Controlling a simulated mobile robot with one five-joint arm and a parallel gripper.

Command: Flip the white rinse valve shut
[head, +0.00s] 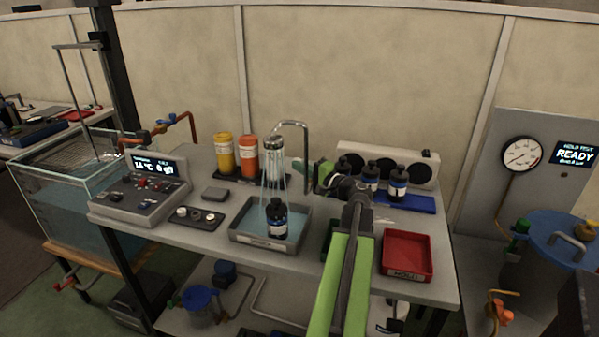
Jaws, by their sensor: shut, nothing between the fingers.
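A curved metal rinse tap (305,135) stands at the back of the bench. Thin streams of water fall from its head into a grey basin (240,236), where a dark bottle (277,220) stands upright under the flow. A small pale upright part by the tap's post, just left of my gripper, looks like the white rinse valve (308,172); its handle position is too small to read. My gripper (319,176) is shut and empty, close to the right of that part. I cannot tell whether they touch. My wrist and green arm hide part of the bench behind.
Dark bottles (397,183) stand on a blue mat (420,205) right of my wrist. A red tray (408,254) lies at the front right. A yellow container (224,152) and an orange one (248,157) stand left of the tap. A control box (140,190) sits at the left.

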